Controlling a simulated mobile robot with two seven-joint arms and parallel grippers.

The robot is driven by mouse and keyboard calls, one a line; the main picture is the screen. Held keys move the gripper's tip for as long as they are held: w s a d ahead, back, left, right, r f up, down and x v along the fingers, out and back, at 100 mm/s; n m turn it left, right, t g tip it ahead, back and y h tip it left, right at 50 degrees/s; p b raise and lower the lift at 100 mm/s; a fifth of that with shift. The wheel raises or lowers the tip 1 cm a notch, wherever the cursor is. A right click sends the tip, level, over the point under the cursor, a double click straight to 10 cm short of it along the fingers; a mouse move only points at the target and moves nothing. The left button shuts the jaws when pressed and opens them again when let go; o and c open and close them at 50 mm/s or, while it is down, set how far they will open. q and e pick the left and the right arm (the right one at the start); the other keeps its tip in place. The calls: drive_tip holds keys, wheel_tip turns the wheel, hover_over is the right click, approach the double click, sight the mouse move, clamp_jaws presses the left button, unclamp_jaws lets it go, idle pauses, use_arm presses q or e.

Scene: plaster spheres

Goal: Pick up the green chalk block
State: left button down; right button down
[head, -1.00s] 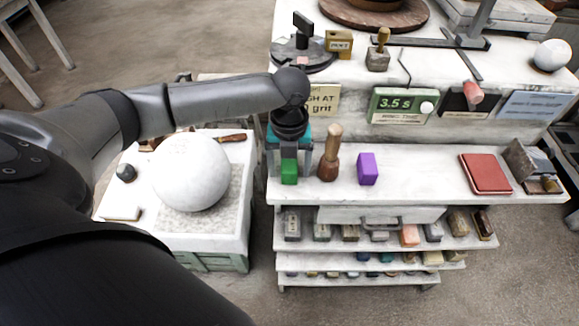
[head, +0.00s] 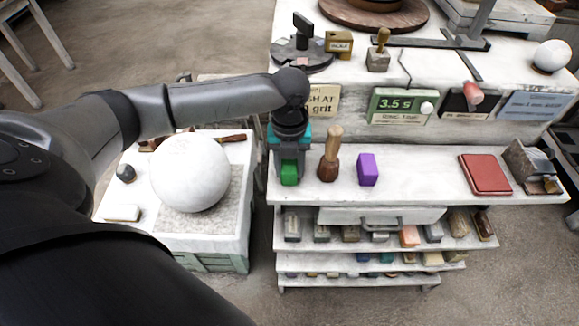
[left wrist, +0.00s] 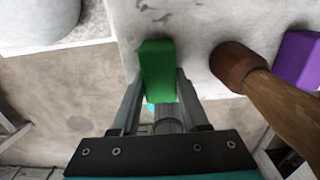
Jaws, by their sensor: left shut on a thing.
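The green chalk block (head: 289,174) stands at the left end of the white shelf, at its front edge. It also shows in the left wrist view (left wrist: 157,70), between the two fingers. My left gripper (head: 289,168) reaches down from above and is shut on the block, one finger on each side. In the left wrist view the fingertips (left wrist: 158,88) lie against its sides. Whether the block's base touches the shelf is hard to tell. My right gripper is not in view.
A wooden mallet (head: 329,160) stands close to the right of the block, with a purple block (head: 367,170) beyond it. A red book (head: 485,173) lies farther right. A large white sphere (head: 190,172) rests on a stand at left. The shelf between the purple block and book is clear.

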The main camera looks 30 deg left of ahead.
sight(290, 166)
use_arm(q)
drive_tip(key=shift+r, duration=0.1)
wheel_tip(290, 166, up, 20)
drive_tip(key=p, duration=0.3)
idle(0.9)
